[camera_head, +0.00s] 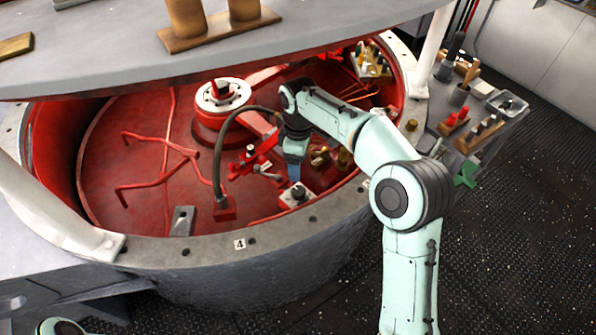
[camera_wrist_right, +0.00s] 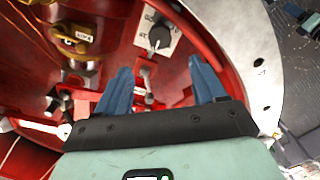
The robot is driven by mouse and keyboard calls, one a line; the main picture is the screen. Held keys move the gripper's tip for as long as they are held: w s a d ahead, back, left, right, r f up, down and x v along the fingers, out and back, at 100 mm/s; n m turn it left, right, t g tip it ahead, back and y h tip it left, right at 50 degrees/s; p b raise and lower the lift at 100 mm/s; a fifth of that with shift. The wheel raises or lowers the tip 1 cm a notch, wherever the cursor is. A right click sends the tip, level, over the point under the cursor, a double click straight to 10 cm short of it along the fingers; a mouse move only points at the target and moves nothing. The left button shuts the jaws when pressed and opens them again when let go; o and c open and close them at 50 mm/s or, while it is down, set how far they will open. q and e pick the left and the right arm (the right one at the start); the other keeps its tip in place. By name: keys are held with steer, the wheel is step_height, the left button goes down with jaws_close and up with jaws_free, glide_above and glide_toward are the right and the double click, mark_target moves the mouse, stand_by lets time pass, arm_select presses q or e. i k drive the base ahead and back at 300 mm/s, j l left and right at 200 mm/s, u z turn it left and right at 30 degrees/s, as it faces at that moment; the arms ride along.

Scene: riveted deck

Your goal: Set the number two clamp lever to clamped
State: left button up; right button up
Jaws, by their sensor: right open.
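My right gripper (camera_head: 294,168) reaches down into the red basin, its blue fingers pointing at the fittings on the floor. In the right wrist view the gripper (camera_wrist_right: 162,84) is open, with nothing between its fingertips. A small lever-like part with grey ends (camera_wrist_right: 148,88) shows beyond and between the fingers, apart from them. In the head view a red lever-like fitting (camera_head: 250,163) stands just left of the gripper, with a small white label (camera_head: 265,167) beside it. I cannot read a number two on either part, nor tell a clamped position. My left gripper is out of view.
A black knob (camera_wrist_right: 159,37) on a white plate lies past the fingers. Brass valve parts (camera_wrist_right: 80,38) are to its left. A dark hose (camera_head: 219,150) arches left of my right gripper. The basin rim (camera_head: 300,222) and the grey slab overhead (camera_head: 110,50) bound the space.

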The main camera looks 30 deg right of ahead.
mark_target(257, 169)
steer(key=k, duration=1)
